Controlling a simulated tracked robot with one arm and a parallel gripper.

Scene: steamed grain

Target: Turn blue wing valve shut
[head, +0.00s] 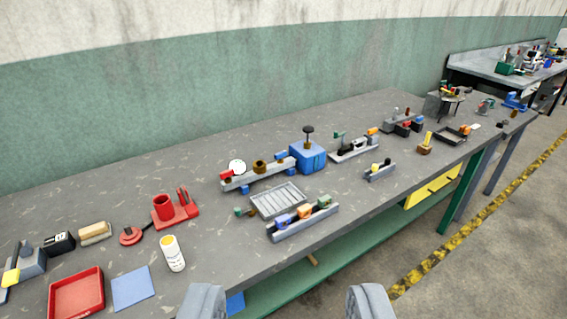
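A grey rail (310,228) near the front edge of the bench carries blue, orange and green parts in a row. The blue part (284,220) at its left end may be the blue wing valve; it is too small to tell its shape or turn position. Behind it a longer grey rail (262,177) carries a round white gauge (237,167), a brass part and a blue box (308,157) with a dark knob on top. My gripper (285,290) shows two grey fingers wide apart at the bottom edge. It is open, empty and apart from these things.
A slatted grey tray (279,200) lies between the two rails. A white bottle (173,253), red holder (175,212), red tray (77,294) and blue sheet (133,287) are left. More fixtures stand right. Bare bench (215,245) shows between bottle and front rail.

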